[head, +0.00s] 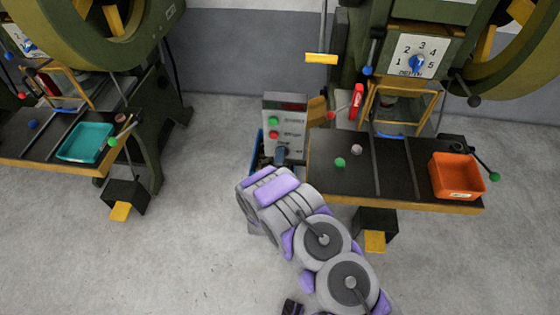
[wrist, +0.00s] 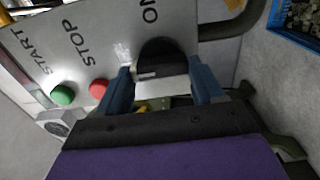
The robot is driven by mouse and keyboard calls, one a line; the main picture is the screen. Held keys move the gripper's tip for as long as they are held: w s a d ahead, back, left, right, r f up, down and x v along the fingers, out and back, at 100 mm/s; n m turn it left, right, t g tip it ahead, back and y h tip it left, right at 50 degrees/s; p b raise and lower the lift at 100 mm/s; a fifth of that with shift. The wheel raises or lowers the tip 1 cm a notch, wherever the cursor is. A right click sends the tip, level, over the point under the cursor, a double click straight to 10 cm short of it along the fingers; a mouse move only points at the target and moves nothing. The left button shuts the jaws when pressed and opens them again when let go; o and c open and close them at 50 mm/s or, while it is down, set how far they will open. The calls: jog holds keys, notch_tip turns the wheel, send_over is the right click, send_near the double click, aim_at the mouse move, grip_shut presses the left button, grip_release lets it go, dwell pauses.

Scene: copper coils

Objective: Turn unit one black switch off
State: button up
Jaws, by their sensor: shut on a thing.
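The control box (head: 285,103) is a grey panel between the two machines, with a green button and a red button on its face. In the wrist view, the panel (wrist: 105,35) carries the labels START, STOP and ON. The black switch (wrist: 162,58) is a round dark knob beside the ON label. My gripper (wrist: 161,72) has its two blue fingers on either side of the knob, shut on it. In the head view my gripper (head: 280,156) is at the lower part of the box, and the switch is hidden there.
The green button (wrist: 62,95) and red button (wrist: 99,88) are left of my fingers. A black worktable (head: 325,165) with an orange bin (head: 457,176) stands right of my arm. A blue container (wrist: 297,22) is at upper right. Open floor lies left.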

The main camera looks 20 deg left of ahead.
jog(key=shift+s+a+f, duration=0.1)
jog(key=shift+f, duration=0.05)
jog(key=o, duration=1)
jog(key=shift+a, duration=0.2)
jog(key=shift+o, duration=0.2)
jog(key=shift+d, duration=0.15)
jog(key=p+v, duration=0.3)
jog(key=v, duration=1.4)
